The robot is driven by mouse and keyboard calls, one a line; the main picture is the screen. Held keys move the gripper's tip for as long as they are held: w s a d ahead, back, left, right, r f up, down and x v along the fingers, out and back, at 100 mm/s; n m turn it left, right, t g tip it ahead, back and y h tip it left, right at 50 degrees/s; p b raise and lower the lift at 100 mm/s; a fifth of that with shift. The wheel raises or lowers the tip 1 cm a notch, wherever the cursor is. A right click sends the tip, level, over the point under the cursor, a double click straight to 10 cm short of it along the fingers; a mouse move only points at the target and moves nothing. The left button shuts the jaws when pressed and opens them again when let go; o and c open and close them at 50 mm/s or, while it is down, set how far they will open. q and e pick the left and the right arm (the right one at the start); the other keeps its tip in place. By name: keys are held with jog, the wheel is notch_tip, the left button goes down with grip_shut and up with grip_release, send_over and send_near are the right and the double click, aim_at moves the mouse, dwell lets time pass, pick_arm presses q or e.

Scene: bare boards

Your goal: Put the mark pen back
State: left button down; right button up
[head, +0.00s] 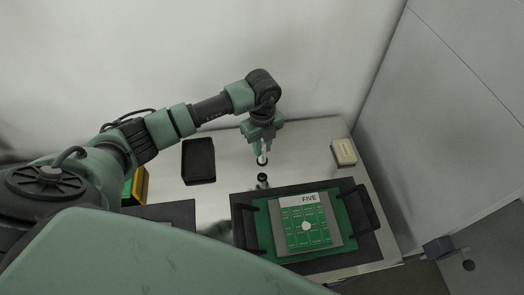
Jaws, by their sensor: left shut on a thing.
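My left gripper (262,143) points down over the middle of the metal table (222,205). It is shut on the mark pen (262,158), which shows as a short pale piece with a dark lower end below the fingers. The rest of the pen is hidden by the gripper. Just below it in the picture is a small dark round thing (262,178); I cannot tell whether it is a holder or a reflection in the shiny top. My right gripper is not in view.
A black open tray (199,161) lies left of the gripper. A cream box (344,152) stands at the right edge. A yellow-edged box (138,185) is at left.

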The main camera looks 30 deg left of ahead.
pick_arm(q)
notch_tip(320, 180, down, 4)
jog(key=shift+r+p, duration=0.25)
jog(key=shift+p, duration=0.05)
jog(key=shift+f, duration=0.1)
jog(key=shift+f, duration=0.1)
jog(key=c, duration=1.3)
grip_release()
jog(key=shift+o, duration=0.2)
notch_tip(320, 180, up, 11)
jog(key=b, duration=0.3)
jog(key=shift+b, duration=0.4)
jog(key=shift+r, duration=0.7)
